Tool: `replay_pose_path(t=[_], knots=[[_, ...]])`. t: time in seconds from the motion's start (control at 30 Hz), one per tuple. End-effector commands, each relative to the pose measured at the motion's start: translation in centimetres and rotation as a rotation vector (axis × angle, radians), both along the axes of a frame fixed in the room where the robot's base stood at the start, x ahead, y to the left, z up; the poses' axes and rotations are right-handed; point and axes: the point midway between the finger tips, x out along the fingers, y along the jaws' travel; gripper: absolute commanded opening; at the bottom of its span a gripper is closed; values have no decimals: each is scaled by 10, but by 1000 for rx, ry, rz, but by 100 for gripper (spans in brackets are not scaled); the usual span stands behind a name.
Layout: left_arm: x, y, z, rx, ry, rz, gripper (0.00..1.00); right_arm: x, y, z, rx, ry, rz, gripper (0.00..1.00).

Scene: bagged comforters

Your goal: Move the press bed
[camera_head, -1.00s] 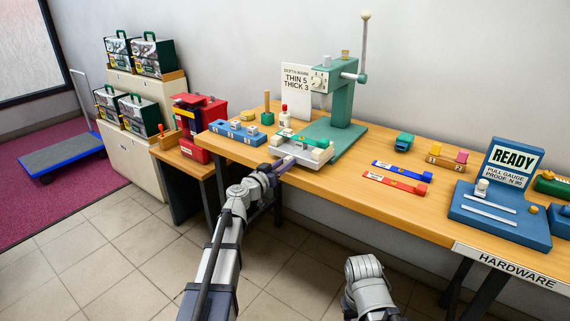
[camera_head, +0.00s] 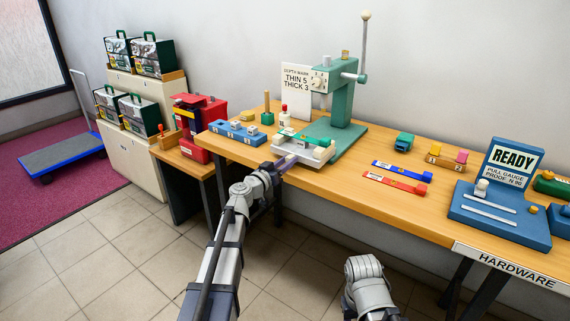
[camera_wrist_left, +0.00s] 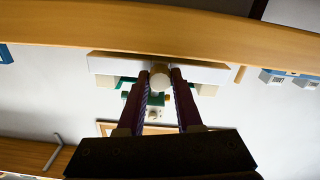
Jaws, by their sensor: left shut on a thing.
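The green press (camera_head: 342,97) stands at the back of the wooden bench, with a lever and ball on top. The press bed (camera_head: 318,155) is a pale white slab at the front of the press base, near the bench's front edge. A small green and white piece (camera_head: 286,131) shows at its left end. My left gripper (camera_head: 287,161) reaches in from the front and is shut on the bed's round pale knob. In the left wrist view the fingers lie on both sides of this knob (camera_wrist_left: 160,76), before the white bar of the bed (camera_wrist_left: 215,73).
A blue tray with blocks (camera_head: 238,133) lies left of the bed. A blue strip (camera_head: 397,170) and a red strip (camera_head: 392,181) lie to the right. A READY gauge stand (camera_head: 508,190) is further right. A sign (camera_head: 296,85) stands behind.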

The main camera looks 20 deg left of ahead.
Motion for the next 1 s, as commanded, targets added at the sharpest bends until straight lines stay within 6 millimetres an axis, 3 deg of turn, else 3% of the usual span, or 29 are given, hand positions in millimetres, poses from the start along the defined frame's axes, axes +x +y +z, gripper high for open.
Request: replay_pose_path(t=[0.27,0.57,0.6,0.87,1.0], knots=[[60,-20,0,0,0,-2,0,0,0,0,0,0,0,50],[62,-22,0,0,-1,2,0,0,0,0,0,0,0,50],[62,-22,0,0,-1,2,35,0,0,0,0,0,0,50],[62,-22,0,0,0,1,64,0,0,0,0,0,0,50],[62,-22,0,0,0,0,64,0,0,0,0,0,0,50]])
